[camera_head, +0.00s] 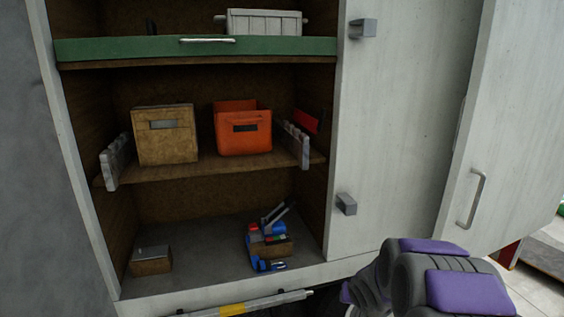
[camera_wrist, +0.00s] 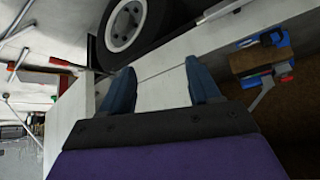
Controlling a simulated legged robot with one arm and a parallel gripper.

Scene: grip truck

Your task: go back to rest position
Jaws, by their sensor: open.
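My gripper (camera_wrist: 158,92) shows in the wrist view with its two blue fingers spread apart and nothing between them. It points toward the pale lower edge of the cabinet, near a wheel (camera_wrist: 125,22). In the head view my purple and grey arm is at the lower right, in front of the cabinet (camera_head: 400,130); the fingers are hidden or out of frame there.
A tan bin (camera_head: 165,145) and an orange bin (camera_head: 243,138) stand on the middle shelf. A small brown box (camera_head: 151,262) sits on the cabinet floor at left. A cabinet door (camera_head: 505,150) stands open at right. A grey bar with a yellow band (camera_head: 240,308) runs below the cabinet.

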